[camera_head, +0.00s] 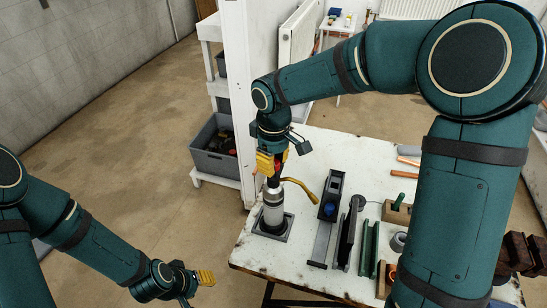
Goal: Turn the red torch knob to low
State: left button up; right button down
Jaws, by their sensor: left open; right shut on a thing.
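The torch (273,212) stands upright, a silver and white cylinder with a dark neck, in a square dark base (285,233) at the table's near left corner. Its curved brass tube (302,188) points to the right. My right gripper (270,166) reaches down onto the torch's top, its yellow fingers closed there. A bit of the red torch knob (277,168) shows at the fingers; most of it is hidden, so its setting cannot be read. My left gripper (205,277) is open and empty, low and left of the table, away from the torch.
The white worktable (310,147) holds a dark tool with a blue part (329,206), a green channel piece (368,250) and a wooden block (397,212) right of the torch. A grey crate (214,157) sits on a shelf behind left. The floor at left is clear.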

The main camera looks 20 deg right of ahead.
jog(key=n+p, duration=0.2)
jog(key=n, duration=0.3)
jog(key=shift+n, duration=0.4)
dwell(0.4)
jog(key=c, duration=0.6)
grip_release()
notch_tip(320, 180, up, 12)
jog(key=shift+f, duration=0.1)
